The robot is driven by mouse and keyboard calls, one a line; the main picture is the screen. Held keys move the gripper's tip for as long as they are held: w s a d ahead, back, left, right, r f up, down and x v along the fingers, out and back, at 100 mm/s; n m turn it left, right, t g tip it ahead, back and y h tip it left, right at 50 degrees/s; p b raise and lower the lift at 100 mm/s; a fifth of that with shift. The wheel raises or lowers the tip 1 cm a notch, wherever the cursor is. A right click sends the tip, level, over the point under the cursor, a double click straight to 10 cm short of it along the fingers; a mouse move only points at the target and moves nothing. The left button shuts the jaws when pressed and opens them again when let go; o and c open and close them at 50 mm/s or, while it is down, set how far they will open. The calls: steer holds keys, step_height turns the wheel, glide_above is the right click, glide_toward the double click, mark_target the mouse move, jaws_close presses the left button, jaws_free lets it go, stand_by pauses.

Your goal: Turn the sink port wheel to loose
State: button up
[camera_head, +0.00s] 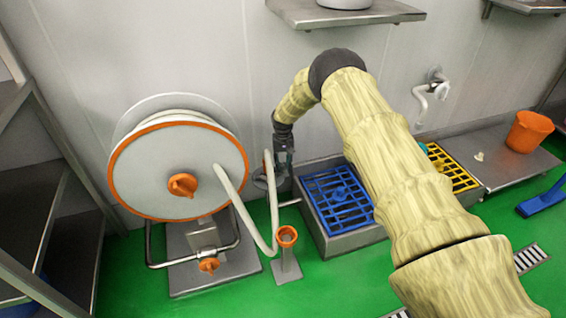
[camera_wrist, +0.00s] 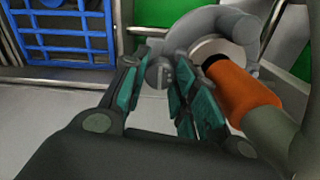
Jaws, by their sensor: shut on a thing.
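The sink port wheel, a grey rounded ring (camera_wrist: 215,22), shows at the upper right of the wrist view. A small dark grey knob (camera_wrist: 158,73) at its left edge sits between the teal fingers of my gripper (camera_wrist: 156,92). The gripper is shut on this part of the wheel. In the head view my gripper (camera_head: 284,160) points down at the left end of the sink (camera_head: 318,232). A grey round part (camera_head: 261,178) shows just left of it, and the fingers largely hide the contact there. An orange hose end (camera_wrist: 240,92) lies close to the right finger in the wrist view.
A hose reel with an orange rim (camera_head: 180,170) stands left of my gripper, its pale hose (camera_head: 236,196) looping close by. An orange-topped stand (camera_head: 287,238) is in front. Blue (camera_head: 340,198) and yellow (camera_head: 455,168) grates are on the right. Green floor is open in front.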

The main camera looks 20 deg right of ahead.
mark_target(283, 165)
steer(key=n, duration=0.5)
steer(key=shift+n, duration=0.3)
stand_by(0.4)
steer(key=o, duration=1)
steer(key=shift+r, duration=0.1)
step_height(283, 165, up, 12)
steer(key=shift+f, duration=0.1)
steer(key=shift+s+a+f, duration=0.1)
